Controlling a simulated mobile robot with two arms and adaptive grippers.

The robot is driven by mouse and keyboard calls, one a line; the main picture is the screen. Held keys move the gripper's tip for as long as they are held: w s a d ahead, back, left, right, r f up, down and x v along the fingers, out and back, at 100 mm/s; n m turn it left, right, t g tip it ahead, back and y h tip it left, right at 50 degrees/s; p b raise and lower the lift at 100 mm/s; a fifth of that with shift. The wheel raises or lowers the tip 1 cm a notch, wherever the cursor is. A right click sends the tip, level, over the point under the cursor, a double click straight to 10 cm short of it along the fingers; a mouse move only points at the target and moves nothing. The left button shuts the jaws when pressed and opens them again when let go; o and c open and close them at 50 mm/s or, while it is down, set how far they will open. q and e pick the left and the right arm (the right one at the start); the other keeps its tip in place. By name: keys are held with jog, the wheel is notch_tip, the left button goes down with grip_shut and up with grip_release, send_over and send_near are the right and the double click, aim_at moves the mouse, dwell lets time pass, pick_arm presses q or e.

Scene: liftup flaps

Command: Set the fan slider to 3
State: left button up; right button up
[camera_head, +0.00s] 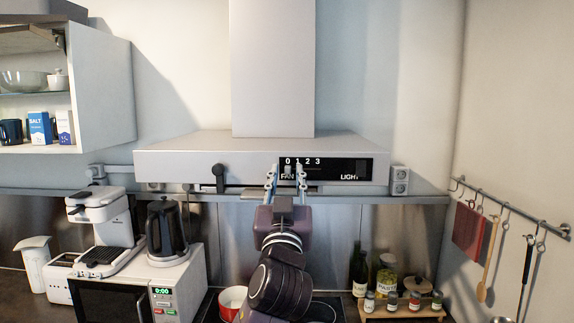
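The range hood (200,158) has a black control panel (340,166) on its front edge, with the fan scale (303,161) marked 0, 1, 2, 3 and the words FAN and LIGHT below. My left gripper (287,170) is raised in front of the fan end of the panel. Its two fingers are apart, one at the left edge of the panel and one just below the middle of the scale. I cannot make out the slider knob or its setting, and I cannot tell whether the fingers touch the panel. My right gripper is not in view.
A coffee machine (100,225) and a kettle (167,230) stand on a microwave (150,292) at left. A red pot (232,300) sits on the hob. Jars and bottles stand at right, near hanging utensils.

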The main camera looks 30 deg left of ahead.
pick_arm(q)
jog(key=shift+w+a+r, duration=0.2)
jog(key=shift+w+a, duration=0.05)
jog(key=shift+w, duration=0.15)
jog(key=shift+c, duration=0.5)
grip_shut()
